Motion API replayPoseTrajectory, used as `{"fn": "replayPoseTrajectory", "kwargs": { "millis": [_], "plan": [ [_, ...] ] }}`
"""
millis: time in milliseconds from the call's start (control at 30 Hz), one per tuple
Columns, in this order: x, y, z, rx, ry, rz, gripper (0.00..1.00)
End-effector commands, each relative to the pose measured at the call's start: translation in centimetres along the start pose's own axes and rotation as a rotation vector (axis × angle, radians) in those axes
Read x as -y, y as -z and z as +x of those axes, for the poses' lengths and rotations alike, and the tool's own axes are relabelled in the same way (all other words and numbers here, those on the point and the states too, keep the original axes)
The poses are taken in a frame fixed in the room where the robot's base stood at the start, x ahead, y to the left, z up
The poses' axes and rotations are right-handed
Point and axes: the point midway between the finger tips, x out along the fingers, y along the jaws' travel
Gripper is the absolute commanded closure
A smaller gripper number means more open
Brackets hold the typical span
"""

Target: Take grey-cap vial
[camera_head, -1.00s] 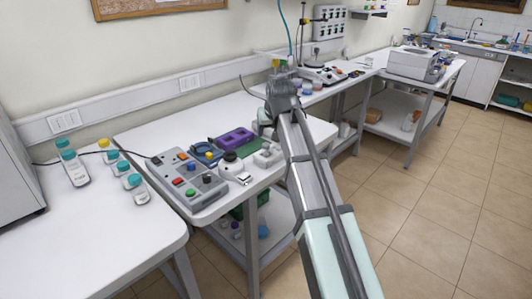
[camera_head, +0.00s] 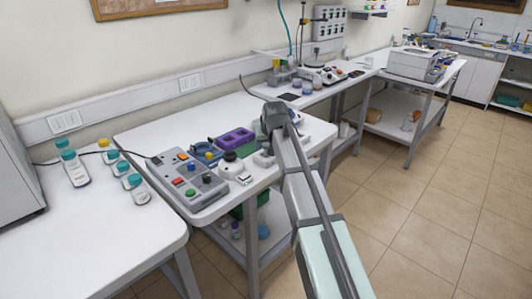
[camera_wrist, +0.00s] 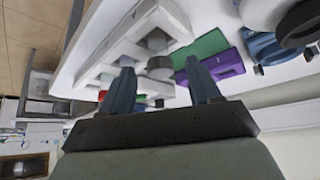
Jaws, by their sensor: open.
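My gripper (camera_wrist: 160,72) shows in the wrist view with two blue-grey fingers apart and nothing clearly held between them. A small grey round top (camera_wrist: 160,63) appears between the fingertips, beside a white block with square openings (camera_wrist: 120,48). It may be the grey-cap vial, but its body is hidden and I cannot tell for sure.
A control box with coloured buttons (camera_head: 188,179), a purple block (camera_head: 235,139) and a white round device (camera_head: 232,167) stand left of my arm. Several teal-capped bottles (camera_head: 132,182) stand on the left table. A dark flat pad (camera_head: 289,97) lies on the farther bench.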

Motion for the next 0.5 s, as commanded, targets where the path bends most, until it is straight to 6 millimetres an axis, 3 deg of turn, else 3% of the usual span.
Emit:
{"fn": "replayPoseTrajectory", "kwargs": {
  "millis": [200, 500],
  "plan": [
    [0.0, 0.1, 2.9, 0.001, 0.000, 0.000, 0.38],
    [0.0, 0.1, 3.3, -0.001, 0.000, 0.000, 0.39]
  ]
}}
